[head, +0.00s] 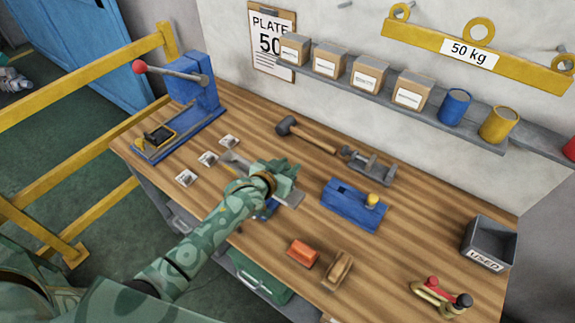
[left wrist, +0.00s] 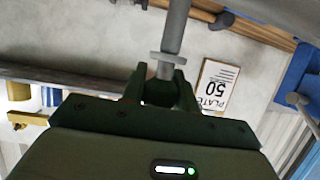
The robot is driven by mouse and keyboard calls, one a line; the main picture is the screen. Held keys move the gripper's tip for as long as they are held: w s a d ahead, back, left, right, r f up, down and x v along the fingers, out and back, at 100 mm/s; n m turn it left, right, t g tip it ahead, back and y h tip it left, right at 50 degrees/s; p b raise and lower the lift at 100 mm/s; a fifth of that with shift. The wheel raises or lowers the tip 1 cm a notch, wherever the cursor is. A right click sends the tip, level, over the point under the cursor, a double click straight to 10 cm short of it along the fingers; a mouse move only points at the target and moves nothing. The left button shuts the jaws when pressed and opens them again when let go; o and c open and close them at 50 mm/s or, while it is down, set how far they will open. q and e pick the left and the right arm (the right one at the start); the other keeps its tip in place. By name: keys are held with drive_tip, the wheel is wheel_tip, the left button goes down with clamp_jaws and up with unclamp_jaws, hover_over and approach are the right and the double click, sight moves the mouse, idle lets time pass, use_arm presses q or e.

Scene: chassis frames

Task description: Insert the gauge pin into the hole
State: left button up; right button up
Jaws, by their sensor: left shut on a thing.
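My left gripper (head: 284,172) is above the middle of the workbench, and its fingers also show in the left wrist view (left wrist: 157,88). It is shut on a grey metal gauge pin (left wrist: 173,32) with a wider collar just beyond the fingertips. The pin cannot be made out in the head view. A grey metal piece (head: 293,198) lies under and beside the gripper, partly hidden by my left arm, with something blue below it. I cannot make out the hole in either view. My right gripper is not in view.
A blue block with a yellow knob (head: 348,207) stands right of the gripper. A mallet (head: 308,136) and a grey clamp (head: 370,168) lie behind. An orange block (head: 302,253), a wooden brush (head: 338,269) and a grey bin (head: 489,245) are in front and right. A blue lever press (head: 192,105) stands left.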

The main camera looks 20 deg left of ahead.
use_arm(q)
drive_tip(key=shift+p, duration=0.3)
idle(0.5)
drive_tip(key=shift+f+b, duration=2.3)
drive_tip(key=shift+f, duration=1)
drive_tip(key=o, duration=1.1)
drive_tip(key=p+v, duration=0.3)
drive_tip(key=v, duration=1.3)
drive_tip(key=shift+s+r, duration=0.1)
drive_tip(key=shift+s, duration=0.05)
